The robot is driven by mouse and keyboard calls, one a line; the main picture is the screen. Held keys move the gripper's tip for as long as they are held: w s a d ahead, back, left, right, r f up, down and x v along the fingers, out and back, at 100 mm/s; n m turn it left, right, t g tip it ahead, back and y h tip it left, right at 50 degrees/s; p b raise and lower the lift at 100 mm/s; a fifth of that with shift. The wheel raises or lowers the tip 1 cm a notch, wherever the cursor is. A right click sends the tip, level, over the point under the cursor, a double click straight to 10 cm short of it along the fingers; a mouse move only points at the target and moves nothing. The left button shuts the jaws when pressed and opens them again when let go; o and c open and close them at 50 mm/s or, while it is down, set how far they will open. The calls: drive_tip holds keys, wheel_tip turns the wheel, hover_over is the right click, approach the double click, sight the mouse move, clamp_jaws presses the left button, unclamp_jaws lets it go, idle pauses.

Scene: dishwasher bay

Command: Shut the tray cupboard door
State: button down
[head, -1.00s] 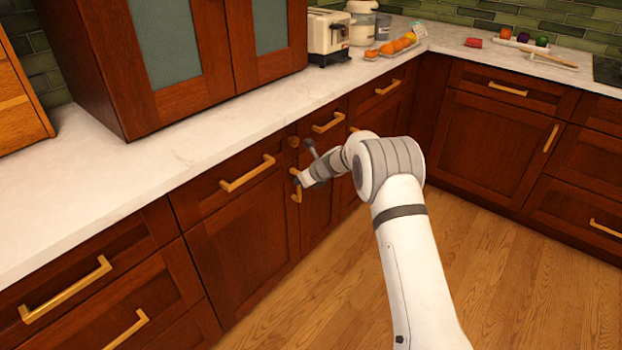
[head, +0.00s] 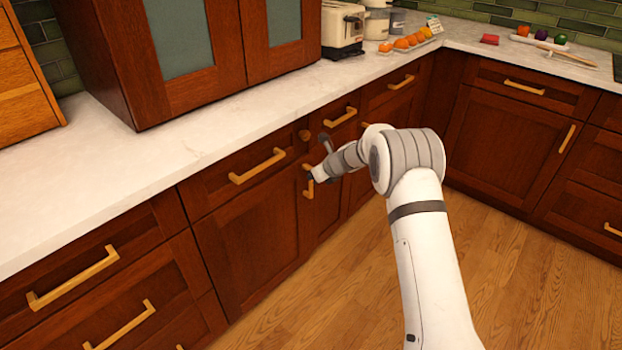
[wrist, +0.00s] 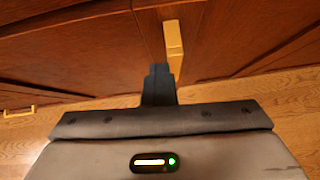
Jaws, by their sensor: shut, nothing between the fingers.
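The narrow wooden cupboard door (head: 327,212), which I take for the tray cupboard door, stands in the row of fronts under the counter. Its small vertical brass handle (head: 309,189) shows just below my gripper (head: 312,174), which is at the door's left upper part. The door looks flush or almost flush with its neighbours; a small gap is too fine to tell. In the wrist view my gripper (wrist: 159,70) has its dark fingers together and empty, pointing at the wood, with the handle (wrist: 174,45) just right of the tips. Contact is unclear. My arm hides part of the door.
The counter (head: 150,165) overhangs the fronts. Corner cabinets (head: 500,150) stand at right. The wooden floor (head: 510,265) is clear.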

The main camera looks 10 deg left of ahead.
drive_tip(key=d+f+v, duration=0.1)
drive_tip(key=d+v, duration=0.1)
drive_tip(key=v, duration=1)
drive_tip(key=s+d+f+m+t+y+b, duration=0.1)
drive_tip(key=s+d+f+t+y+b, duration=0.3)
drive_tip(key=s+d+b, duration=0.7)
drive_tip(key=r+b+x, duration=0.1)
drive_tip(key=b+x, duration=0.3)
drive_tip(key=x, duration=1.4)
drive_tip(key=shift+w+a+r+t+h+b, duration=0.2)
drive_tip(key=shift+w+t+h+b, duration=0.1)
drive_tip(key=shift+b, duration=0.1)
